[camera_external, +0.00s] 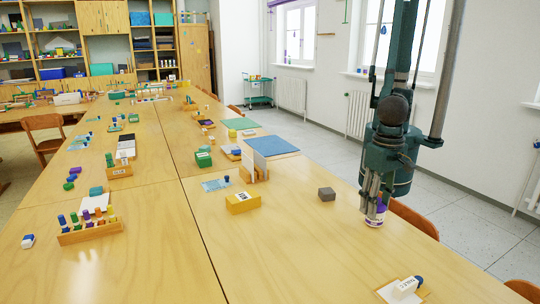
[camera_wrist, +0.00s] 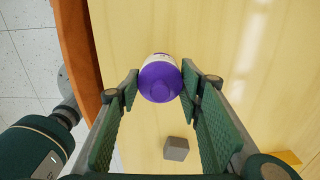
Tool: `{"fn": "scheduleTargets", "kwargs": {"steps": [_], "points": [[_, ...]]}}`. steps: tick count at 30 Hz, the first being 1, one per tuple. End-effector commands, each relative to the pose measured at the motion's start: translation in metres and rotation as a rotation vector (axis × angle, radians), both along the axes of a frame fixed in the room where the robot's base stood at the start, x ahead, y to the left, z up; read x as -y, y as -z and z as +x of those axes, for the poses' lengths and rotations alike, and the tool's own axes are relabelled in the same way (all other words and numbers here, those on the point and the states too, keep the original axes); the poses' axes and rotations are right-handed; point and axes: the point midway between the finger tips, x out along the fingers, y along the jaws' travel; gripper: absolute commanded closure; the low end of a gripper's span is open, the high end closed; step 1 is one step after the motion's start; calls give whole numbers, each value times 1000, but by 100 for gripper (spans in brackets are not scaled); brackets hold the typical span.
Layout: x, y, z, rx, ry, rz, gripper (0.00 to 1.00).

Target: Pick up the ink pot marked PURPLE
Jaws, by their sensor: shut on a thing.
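The ink pot (camera_wrist: 160,82) has a purple cap and a white body in the wrist view, and sits between my two finger pads. In the external view the ink pot (camera_external: 377,214) shows white and purple at the table's right edge, partly hidden by my fingers. Its label cannot be read. My gripper (camera_external: 373,208) points down at the right side of the table and is shut on the pot. The fingertips of my gripper also show on both sides of the cap in the wrist view (camera_wrist: 160,80). I cannot tell whether the pot touches the table.
A grey block (camera_external: 326,194) stands left of my gripper; it also shows in the wrist view (camera_wrist: 176,149). A yellow box (camera_external: 243,203) stands farther left. A white card holder (camera_external: 403,288) lies near the front edge. A chair (camera_external: 414,218) stands beside the table's right edge.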

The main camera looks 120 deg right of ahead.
Motion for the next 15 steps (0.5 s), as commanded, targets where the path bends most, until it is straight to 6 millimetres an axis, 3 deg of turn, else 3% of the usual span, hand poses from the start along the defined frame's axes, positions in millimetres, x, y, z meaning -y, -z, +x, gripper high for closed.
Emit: {"fn": "scheduleTargets", "kwargs": {"steps": [15], "points": [[0, -63, 0, 0, 0, 0, 81]]}}
